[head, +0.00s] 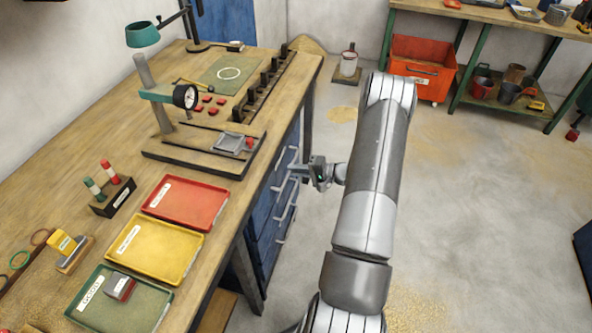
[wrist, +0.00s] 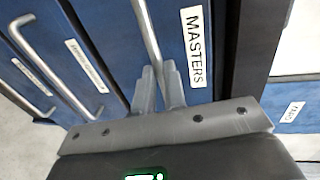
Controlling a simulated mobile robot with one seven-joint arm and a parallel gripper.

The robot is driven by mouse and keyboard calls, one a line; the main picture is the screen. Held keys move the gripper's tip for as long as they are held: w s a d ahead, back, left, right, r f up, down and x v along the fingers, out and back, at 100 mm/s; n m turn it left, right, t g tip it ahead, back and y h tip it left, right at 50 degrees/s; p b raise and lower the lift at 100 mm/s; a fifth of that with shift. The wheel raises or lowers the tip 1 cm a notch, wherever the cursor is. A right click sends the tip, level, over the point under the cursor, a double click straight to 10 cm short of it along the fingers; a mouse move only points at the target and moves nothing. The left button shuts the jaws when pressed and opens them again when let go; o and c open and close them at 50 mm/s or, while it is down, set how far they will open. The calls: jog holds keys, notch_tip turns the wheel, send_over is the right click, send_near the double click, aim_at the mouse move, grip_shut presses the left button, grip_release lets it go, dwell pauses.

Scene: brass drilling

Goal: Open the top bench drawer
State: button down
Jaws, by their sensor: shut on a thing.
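The bench drawers are a blue stack (head: 262,228) under the wooden bench, with silver bar handles. In the wrist view the drawer front labelled MASTERS (wrist: 205,82) has a long bar handle (wrist: 146,25). My gripper (wrist: 158,88) has its two fingers closed around that handle. In the head view my gripper (head: 300,169) is at the upper part of the stack, just beyond the bench edge, with the arm reaching in from the right. The fingertips are partly hidden there. I cannot tell whether this drawer stands slightly out from the others.
The bench top (head: 85,165) carries red (head: 187,203), yellow (head: 152,249) and green trays (head: 120,304) near its edge, and a dial gauge stand (head: 160,110). The floor (head: 470,200) right of my arm is clear. An orange bin (head: 422,66) stands by the back wall.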

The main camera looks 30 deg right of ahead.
jog(key=f+v, duration=0.3)
jog(key=v, duration=1.2)
jog(key=s+d+f+v, duration=0.1)
jog(key=f+v, duration=0.2)
jog(key=v, duration=1.3)
jog(key=shift+s+d+f, duration=0.2)
jog(key=shift+s+f, duration=0.05)
jog(key=shift+f, duration=0.1)
jog(key=c, duration=1.5)
grip_release()
jog(key=shift+d, duration=0.1)
jog(key=v, duration=1)
jog(key=shift+s+d, duration=0.2)
jog(key=shift+s, duration=0.05)
